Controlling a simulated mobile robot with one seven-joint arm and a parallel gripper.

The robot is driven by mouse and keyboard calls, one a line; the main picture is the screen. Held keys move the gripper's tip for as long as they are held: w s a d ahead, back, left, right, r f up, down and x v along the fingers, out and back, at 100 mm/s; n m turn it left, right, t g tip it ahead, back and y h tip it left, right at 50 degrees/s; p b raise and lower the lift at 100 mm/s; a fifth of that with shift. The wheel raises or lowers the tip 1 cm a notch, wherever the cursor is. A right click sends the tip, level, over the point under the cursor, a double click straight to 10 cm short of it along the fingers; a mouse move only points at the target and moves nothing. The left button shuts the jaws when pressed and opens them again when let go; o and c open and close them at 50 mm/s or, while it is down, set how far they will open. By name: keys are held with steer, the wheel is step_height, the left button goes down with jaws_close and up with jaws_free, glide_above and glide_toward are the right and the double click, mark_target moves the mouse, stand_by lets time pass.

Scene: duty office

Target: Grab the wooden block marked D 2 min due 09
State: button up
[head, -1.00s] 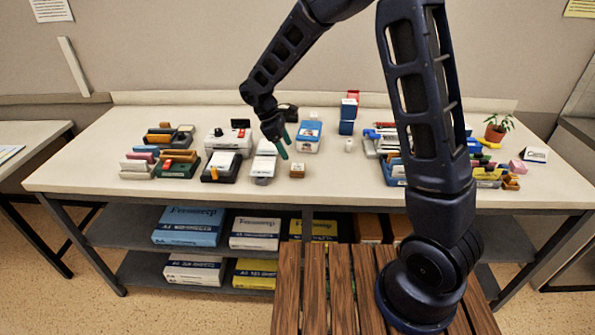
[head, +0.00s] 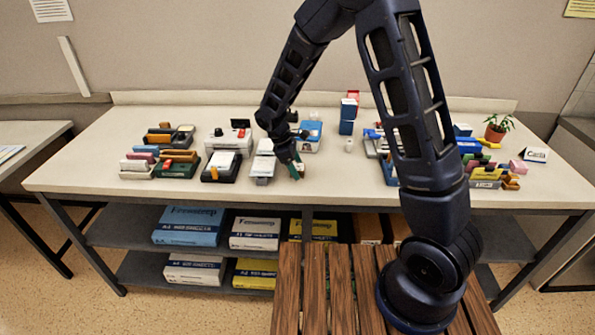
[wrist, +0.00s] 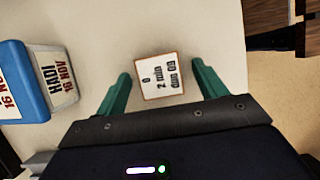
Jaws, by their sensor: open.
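The wooden block (wrist: 160,77) has a white top face with a thin wooden-coloured border, printed "2 min" and "due 09" under a character that looks like D or 0. It sits on the tabletop near the front edge. My gripper (wrist: 161,70) is open, with one green finger on each side of the block and a gap on both sides. In the head view my gripper (head: 296,170) is low over the front of the table and mostly hides the block.
A blue box (wrist: 22,82) and a white-labelled item (wrist: 53,80) reading "HADI 16 NOV" stand left of my fingers in the wrist view. A potted plant (head: 497,127) stands far right.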

steer(key=c, duration=1.1)
steer(key=shift+r, duration=0.1)
